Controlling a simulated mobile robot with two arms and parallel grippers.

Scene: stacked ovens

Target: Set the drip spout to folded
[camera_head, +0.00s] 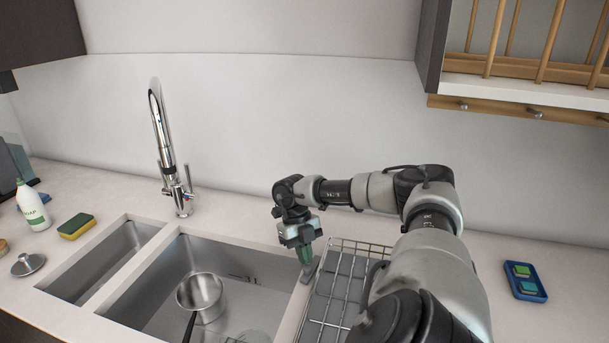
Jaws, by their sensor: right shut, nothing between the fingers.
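The drip spout (311,271) seems to be the small grey piece at the left edge of the wire dish rack (345,246), beside the sink. My right gripper (306,262) points down over it, with its green fingers shut and nothing between them. The fingertips are at or very near the spout; I cannot tell whether they touch it. The gripper hides part of the spout, so its fold position is unclear. My right arm covers much of the rack's right side. My left gripper is not in view.
A steel sink (240,265) holds a pot (201,293) with a dark handle. A tall chrome faucet (165,150) stands behind it. A soap bottle (32,207) and sponge (76,226) are at left, a blue tray (525,281) at right. A wooden rack (530,75) hangs upper right.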

